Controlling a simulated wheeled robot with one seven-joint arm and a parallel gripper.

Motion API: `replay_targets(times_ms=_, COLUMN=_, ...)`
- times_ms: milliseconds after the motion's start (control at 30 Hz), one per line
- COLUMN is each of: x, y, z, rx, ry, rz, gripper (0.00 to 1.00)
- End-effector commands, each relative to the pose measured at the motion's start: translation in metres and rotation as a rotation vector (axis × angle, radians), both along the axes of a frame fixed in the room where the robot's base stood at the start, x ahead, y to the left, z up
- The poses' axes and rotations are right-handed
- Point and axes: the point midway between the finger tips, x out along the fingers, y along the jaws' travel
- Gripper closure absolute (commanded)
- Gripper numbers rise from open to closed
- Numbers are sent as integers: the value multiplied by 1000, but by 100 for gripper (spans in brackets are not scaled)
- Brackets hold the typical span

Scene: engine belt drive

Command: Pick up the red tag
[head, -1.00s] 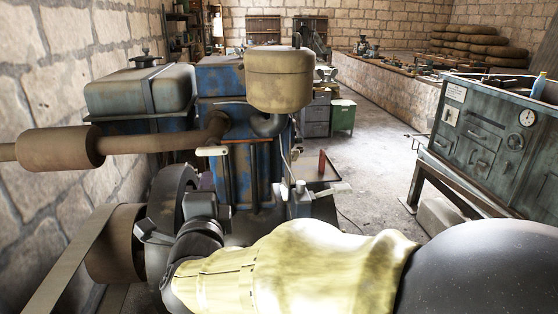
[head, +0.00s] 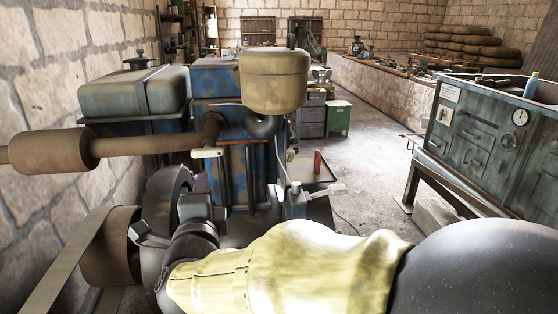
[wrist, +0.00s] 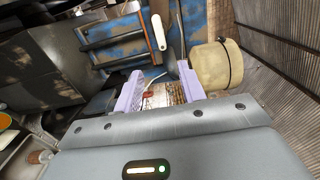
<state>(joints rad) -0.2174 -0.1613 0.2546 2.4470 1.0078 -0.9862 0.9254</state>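A small red patch (wrist: 150,93), probably the red tag, shows in the wrist view between my gripper's fingers, close to the left finger. It lies against a worn pale and rusty surface. I cannot make out its shape or tell how far beyond the fingertips it is. My gripper (wrist: 160,82) has two pale purple fingers spread apart, with no object clearly held. In the head view my wrist and gripper are beside the engine at the lower left; the fingertips and the tag cannot be made out there.
The blue engine (head: 236,165) has a tan canister (head: 273,80) and a rusty exhaust pipe (head: 55,150) beside my arm. A belt (head: 65,265) runs at the lower left. A white-handled lever (wrist: 158,32) is beyond the fingers. A red cylinder (head: 318,163) stands on a tray. Open floor lies right.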

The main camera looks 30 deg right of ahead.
Motion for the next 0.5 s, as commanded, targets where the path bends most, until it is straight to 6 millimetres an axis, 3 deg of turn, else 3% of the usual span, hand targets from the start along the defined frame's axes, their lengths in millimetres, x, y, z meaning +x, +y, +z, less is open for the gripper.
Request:
replay_targets(times_ms=167, x=3, y=2, z=-6, rx=-29, ry=30, rz=22, gripper=65)
replay_targets(times_ms=267, x=10, y=6, z=-20, rx=-105, ry=103, rz=81, gripper=65)
replay_targets(times_ms=367, x=17, y=11, z=-47, rx=-235, ry=228, rz=182, gripper=65)
replay_targets(times_ms=500, x=17, y=16, z=-99, rx=-474, ry=456, rz=377, gripper=65)
